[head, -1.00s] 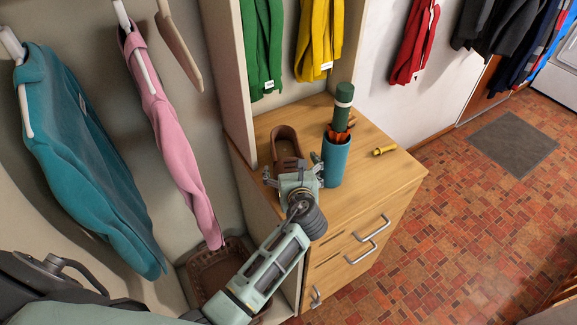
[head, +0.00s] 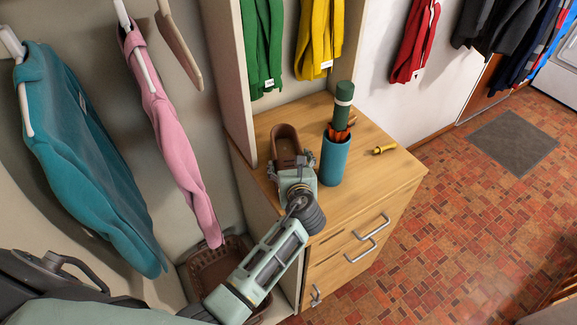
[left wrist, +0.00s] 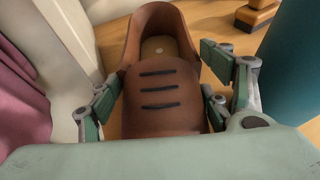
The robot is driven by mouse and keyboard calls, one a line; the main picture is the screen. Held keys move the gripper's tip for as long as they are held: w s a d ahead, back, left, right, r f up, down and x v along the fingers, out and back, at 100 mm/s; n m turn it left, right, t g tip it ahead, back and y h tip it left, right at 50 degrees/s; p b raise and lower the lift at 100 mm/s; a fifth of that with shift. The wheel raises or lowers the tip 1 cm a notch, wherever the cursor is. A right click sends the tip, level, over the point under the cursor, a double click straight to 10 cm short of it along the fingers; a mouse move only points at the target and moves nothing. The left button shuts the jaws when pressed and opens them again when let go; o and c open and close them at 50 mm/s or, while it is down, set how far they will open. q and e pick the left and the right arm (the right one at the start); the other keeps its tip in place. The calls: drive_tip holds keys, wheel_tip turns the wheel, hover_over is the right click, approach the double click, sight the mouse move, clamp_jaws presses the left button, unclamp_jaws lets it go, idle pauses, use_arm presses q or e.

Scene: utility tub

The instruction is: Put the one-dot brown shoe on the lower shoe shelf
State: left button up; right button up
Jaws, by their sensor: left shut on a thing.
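A brown shoe (head: 285,146) stands on the wooden cabinet top (head: 372,180), at its left side. My left gripper (head: 292,169) is at the near end of the shoe, shut on it. In the left wrist view the shoe (left wrist: 160,85) lies between the two fingers of the gripper (left wrist: 163,95), with dark lace bars on top and its opening facing away. One pale dot shows inside the shoe. The lower shoe shelf cannot be made out. My right gripper is not in view.
A blue cylinder (head: 335,160) holding a green-topped item stands close right of the shoe. A pink garment (head: 175,140) hangs left, above a brown basket (head: 210,268). A white upright panel (head: 233,90) borders the cabinet's left side.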

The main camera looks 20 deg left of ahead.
use_arm(q)
drive_tip(key=c, duration=0.3)
wheel_tip(320, 180, up, 9)
drive_tip(key=shift+f, duration=0.15)
drive_tip(key=shift+w+r, duration=0.1)
drive_tip(key=shift+r, duration=0.55)
drive_tip(key=shift+d+r, duration=0.1)
drive_tip(key=shift+r, duration=0.05)
drive_tip(key=shift+s+d+r+b, duration=0.4)
drive_tip(key=shift+s+r+b, duration=0.35)
drive_tip(key=shift+s, duration=2.6)
drive_tip(key=shift+s+d+r+b, duration=0.45)
drive_tip(key=shift+s+b, duration=0.45)
drive_tip(key=shift+s, duration=2.5)
drive_tip(key=shift+s+d+r+b, duration=0.35)
drive_tip(key=shift+s+r+b, duration=0.45)
drive_tip(key=shift+s, duration=2.55)
